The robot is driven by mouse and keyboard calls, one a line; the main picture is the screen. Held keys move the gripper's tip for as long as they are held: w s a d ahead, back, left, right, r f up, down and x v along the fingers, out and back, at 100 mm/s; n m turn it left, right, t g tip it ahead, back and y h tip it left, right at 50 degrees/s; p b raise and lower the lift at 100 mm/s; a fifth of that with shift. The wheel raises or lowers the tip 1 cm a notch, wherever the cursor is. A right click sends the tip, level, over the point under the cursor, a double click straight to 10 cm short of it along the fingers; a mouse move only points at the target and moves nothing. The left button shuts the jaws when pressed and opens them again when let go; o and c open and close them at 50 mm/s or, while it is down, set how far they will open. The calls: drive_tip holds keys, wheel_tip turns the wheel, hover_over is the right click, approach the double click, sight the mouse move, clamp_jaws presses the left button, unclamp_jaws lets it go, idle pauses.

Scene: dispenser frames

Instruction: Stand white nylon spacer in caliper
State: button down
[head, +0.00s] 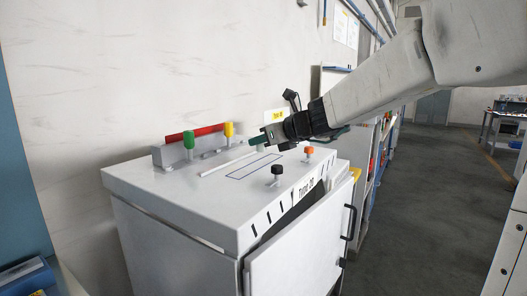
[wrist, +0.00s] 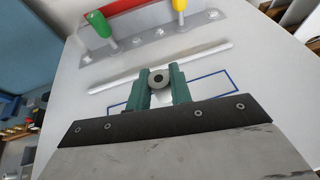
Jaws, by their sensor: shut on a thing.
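My gripper (head: 257,141) has green fingers and is above the white cabinet top (head: 160,178), near the blue outlined rectangle. In the wrist view my gripper (wrist: 160,74) is shut on a short round pale-grey piece with a dark central hole, the white nylon spacer (wrist: 159,84). Its holed end faces the camera. The head view shows a small whitish bit of the spacer (head: 262,149) under the fingers. I cannot make out a caliper for certain; a thin white bar (head: 228,163) lies flat on the top, beyond the fingers in the wrist view (wrist: 205,54).
A blue outlined rectangle (head: 254,166) marks the top. A grey bracket (head: 172,153) with a red bar, a green handle (head: 189,139) and a yellow handle (head: 229,130) stands at the back left. Black (head: 277,170) and orange (head: 308,151) knobs rise near the front and right.

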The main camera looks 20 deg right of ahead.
sight(265, 162)
drive_tip(key=shift+w+d+f, duration=0.2)
drive_tip(key=shift+w+d, duration=0.8)
drive_tip(key=shift+w, duration=0.25)
drive_tip(key=shift+f, duration=1.7)
drive_tip(key=shift+f, duration=0.15)
drive_tip(key=c, duration=1.3)
unclamp_jaws()
drive_tip(key=shift+o, duration=0.2)
